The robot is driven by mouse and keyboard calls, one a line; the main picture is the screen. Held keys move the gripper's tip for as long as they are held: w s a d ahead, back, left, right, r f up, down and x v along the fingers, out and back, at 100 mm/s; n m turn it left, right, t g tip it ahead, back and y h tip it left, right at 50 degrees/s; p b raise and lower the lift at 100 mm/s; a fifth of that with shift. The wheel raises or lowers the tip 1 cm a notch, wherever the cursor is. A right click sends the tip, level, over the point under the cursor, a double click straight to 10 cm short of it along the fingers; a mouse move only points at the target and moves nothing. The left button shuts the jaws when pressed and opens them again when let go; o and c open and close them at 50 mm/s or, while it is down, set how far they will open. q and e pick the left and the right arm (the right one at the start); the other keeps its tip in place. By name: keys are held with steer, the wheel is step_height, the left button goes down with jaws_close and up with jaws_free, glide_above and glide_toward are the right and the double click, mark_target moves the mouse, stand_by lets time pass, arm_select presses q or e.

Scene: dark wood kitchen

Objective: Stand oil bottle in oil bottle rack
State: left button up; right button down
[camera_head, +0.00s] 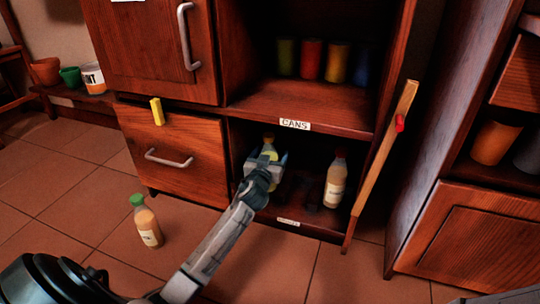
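My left gripper (266,160) reaches into that compartment, one finger on each side of this bottle. I cannot tell whether the fingers press on it. The gripper hides the bottle's lower part and whatever is under it. Low dark rack-like shapes (305,190) sit on the compartment floor to the right. A bottle with a reddish-brown cap and pale orange body (335,182) stands upright at the right of the compartment. My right gripper is not in view.
A green-capped bottle (147,222) stands on the tiled floor. A wooden door (380,160) stands open right of the compartment. Several coloured cans (311,60) stand on the shelf labelled CANS. A closed drawer (175,155) is left. The lower label (288,222) is unreadable.

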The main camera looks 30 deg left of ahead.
arm_select(q)
steer(key=r+p+v, duration=0.1)
steer(key=p+v, duration=0.4)
steer(key=v, duration=0.7)
steer(key=shift+r, duration=0.15)
